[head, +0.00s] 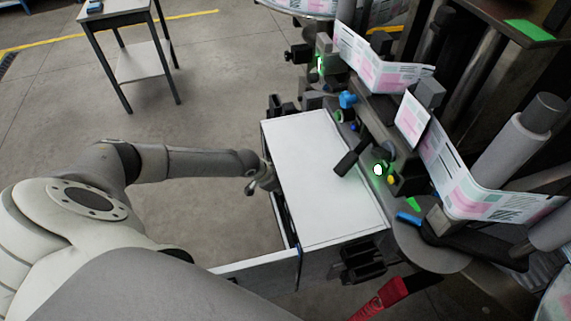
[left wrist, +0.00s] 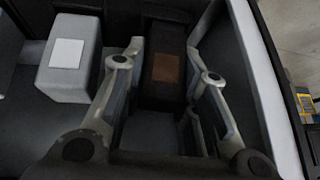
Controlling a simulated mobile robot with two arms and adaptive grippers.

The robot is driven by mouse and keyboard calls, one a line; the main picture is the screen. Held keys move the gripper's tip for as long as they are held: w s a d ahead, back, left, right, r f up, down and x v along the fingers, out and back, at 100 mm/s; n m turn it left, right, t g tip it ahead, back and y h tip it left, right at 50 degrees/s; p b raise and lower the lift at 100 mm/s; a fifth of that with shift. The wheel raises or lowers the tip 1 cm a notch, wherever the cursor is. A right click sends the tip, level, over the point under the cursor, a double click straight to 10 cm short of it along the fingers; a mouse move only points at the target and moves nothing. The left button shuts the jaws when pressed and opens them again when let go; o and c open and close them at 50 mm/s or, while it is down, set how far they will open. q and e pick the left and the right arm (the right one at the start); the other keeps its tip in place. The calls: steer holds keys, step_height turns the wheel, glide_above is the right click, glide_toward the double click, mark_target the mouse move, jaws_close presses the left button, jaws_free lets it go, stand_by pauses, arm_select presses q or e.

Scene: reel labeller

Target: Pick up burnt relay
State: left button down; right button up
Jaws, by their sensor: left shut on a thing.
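The burnt relay (left wrist: 165,92) is a dark block with a brown, scorched-looking label, seen in the left wrist view. My left gripper (left wrist: 165,52) has one finger on each side of it and is shut on it. The relay is down inside a dark-walled drawer. In the head view my left gripper (head: 262,182) is at the left edge of the white-topped cabinet, mostly hidden by the arm and the cabinet, and the relay does not show. My right gripper is in neither view.
A light grey relay (left wrist: 68,60) with a white label lies left of the held one. A pale drawer wall (left wrist: 268,95) runs close on the right.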

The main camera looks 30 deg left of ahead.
arm_select(q)
steer(key=shift+a+r, duration=0.15)
steer(key=shift+r, duration=0.1)
step_height(320, 180, up, 6)
steer(key=shift+f+b, duration=0.2)
steer(key=shift+b, duration=0.15)
steer(key=shift+s+b, duration=1.15)
steer(key=shift+s, duration=8.7)
step_height(320, 180, up, 8)
steer(key=p, duration=0.8)
steer(key=shift+f, duration=0.25)
